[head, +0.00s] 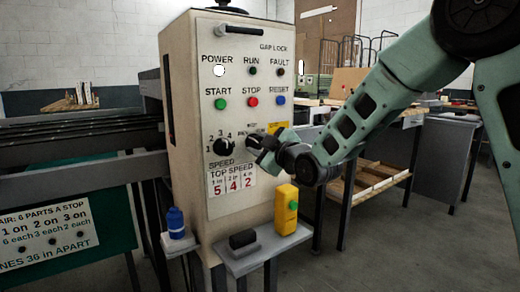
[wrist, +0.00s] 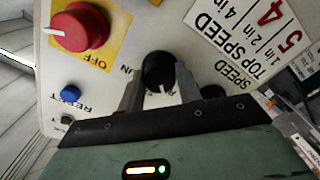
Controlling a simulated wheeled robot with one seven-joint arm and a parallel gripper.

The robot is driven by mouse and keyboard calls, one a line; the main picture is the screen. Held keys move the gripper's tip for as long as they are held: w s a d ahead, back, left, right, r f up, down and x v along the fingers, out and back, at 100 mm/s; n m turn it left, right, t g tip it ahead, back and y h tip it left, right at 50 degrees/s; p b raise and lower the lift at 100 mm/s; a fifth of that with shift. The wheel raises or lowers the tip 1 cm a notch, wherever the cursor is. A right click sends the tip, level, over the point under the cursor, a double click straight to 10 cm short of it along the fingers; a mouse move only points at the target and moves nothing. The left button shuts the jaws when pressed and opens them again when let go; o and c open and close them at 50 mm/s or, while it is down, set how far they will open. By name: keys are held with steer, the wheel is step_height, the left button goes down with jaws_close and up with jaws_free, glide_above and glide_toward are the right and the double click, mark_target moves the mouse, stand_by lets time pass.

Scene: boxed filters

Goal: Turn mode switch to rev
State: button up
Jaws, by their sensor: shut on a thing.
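The mode switch is a black round knob (wrist: 158,66) on the panel, at the top middle of the wrist view. My gripper (wrist: 160,84) has its two grey fingers on either side of the knob, shut on it. A pale pointer mark shows at the knob's lower edge; the lettering beside it is partly hidden, so I cannot read which setting it points to. In the head view my gripper (head: 258,148) is at the panel, right of the speed knob (head: 221,146), and largely hides the mode switch and its labels.
The control box (head: 186,130) carries lamps and START, STOP and RESET buttons above my gripper. A red knob (wrist: 80,26) on a yellow plate is close by. A shelf (head: 264,247) below holds a yellow box with a green button (head: 284,212) and a black block (head: 243,239). A blue bottle (head: 175,224) stands left.

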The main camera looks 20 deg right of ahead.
stand_by(0.3)
steer(key=o, duration=1)
steer(key=shift+s, duration=0.1)
steer(key=shift+b+v, duration=2.8)
steer(key=shift+v, duration=5.8)
